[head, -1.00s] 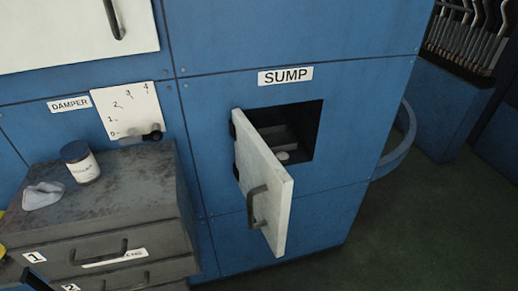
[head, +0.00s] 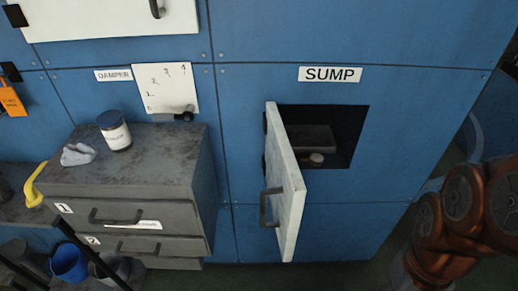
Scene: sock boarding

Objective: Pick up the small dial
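A small round pale object (head: 317,158), possibly the dial, sits inside the open compartment under the SUMP label. It is too small to make out any markings. Behind it is a dark grey block-like shape (head: 312,138). The white compartment door (head: 287,190) stands swung open toward me, with a dark handle on its face, and hides the left part of the opening. My copper-coloured arm links show at the lower right, well apart from the compartment. My gripper is out of the picture.
A grey drawer cabinet (head: 125,180) stands left of the door, with a labelled jar (head: 115,130) and a crumpled pale cloth (head: 78,154) on top. A DAMPER plate (head: 166,88) with a dark knob is above it. A blue bucket (head: 68,262) stands lower left.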

